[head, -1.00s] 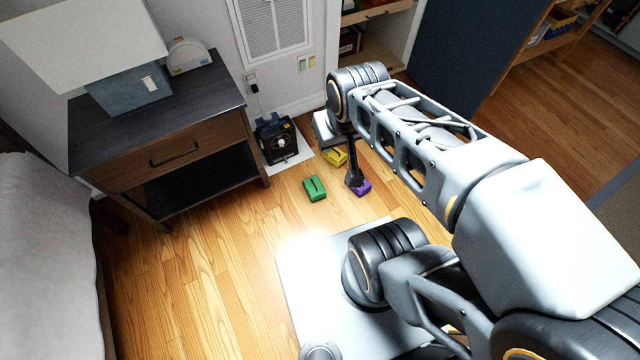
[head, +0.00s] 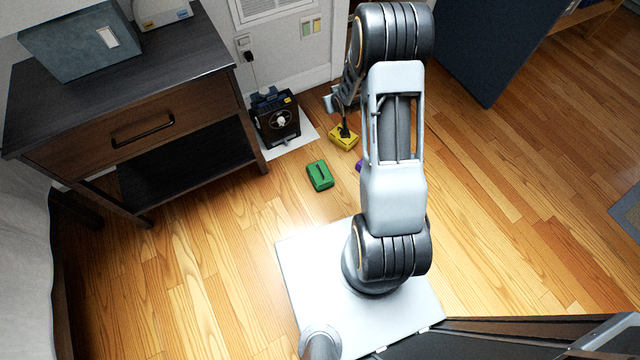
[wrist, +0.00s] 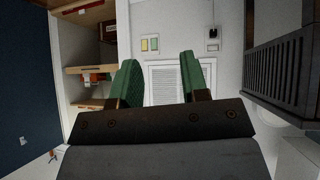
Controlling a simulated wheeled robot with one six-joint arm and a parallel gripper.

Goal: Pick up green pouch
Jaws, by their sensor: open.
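The green pouch (head: 320,175) lies on the wooden floor in the head view, in front of the black boxy device and left of my arm. My gripper (head: 345,131) hangs beyond it and to its right, near the yellow pouch, apart from the green pouch. In the wrist view my gripper (wrist: 158,82) shows two green-padded fingers spread apart with nothing between them. They face the white wall and a louvred vent. The green pouch does not show in the wrist view.
A yellow pouch (head: 343,137) and a mostly hidden purple pouch (head: 358,166) lie close by. A black device (head: 276,118) stands on a white sheet beside the dark wooden nightstand (head: 130,125). Floor left of and in front of the green pouch is clear.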

